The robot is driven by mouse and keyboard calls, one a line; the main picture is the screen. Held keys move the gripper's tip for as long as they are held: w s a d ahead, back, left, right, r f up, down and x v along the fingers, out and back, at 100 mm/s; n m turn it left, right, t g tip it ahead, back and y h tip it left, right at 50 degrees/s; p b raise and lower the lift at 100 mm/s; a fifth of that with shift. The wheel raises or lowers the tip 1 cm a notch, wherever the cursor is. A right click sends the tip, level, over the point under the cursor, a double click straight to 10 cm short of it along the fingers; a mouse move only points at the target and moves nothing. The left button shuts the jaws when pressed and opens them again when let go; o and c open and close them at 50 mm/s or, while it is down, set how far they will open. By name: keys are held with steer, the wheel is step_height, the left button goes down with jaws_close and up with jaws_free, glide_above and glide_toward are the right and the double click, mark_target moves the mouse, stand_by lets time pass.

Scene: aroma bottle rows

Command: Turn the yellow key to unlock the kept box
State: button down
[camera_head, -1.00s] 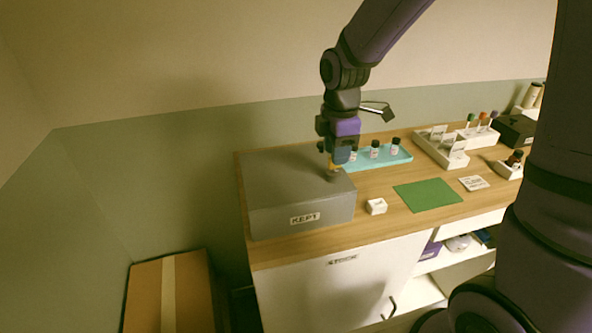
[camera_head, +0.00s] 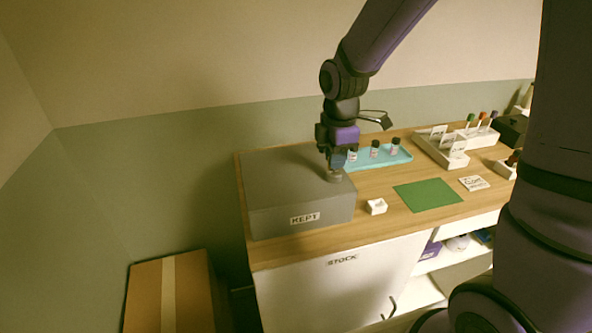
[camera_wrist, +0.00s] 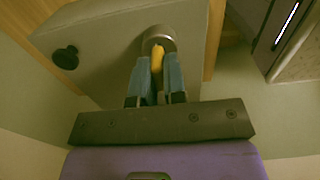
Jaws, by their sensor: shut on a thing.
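The kept box (camera_head: 275,207) is a grey closed box with a KEPT label on the left end of the wooden counter. A round metal lock (camera_head: 334,175) stands on its top near the right edge. My gripper (camera_head: 336,164) points down over the lock. In the wrist view, the yellow key (camera_wrist: 157,60) sits at the metal lock (camera_wrist: 160,38), between the two blue fingers of my gripper (camera_wrist: 156,70), which are shut on it. The key is hidden by the gripper in the head view. A black knob (camera_wrist: 65,58) shows on the box in the wrist view.
A turquoise tray (camera_head: 368,164) with small bottles stands just behind and right of the box. A cardboard box (camera_head: 146,292) is on the floor at left.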

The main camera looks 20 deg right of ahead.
steer(key=m, duration=0.8)
steer(key=shift+m, duration=0.4)
steer(key=m, duration=0.4)
steer(key=shift+m, duration=0.3)
steer(key=m, duration=0.4)
steer(key=c, duration=1.2)
jaws_free()
steer(key=shift+m, duration=0.3)
steer(key=shift+o, duration=0.2)
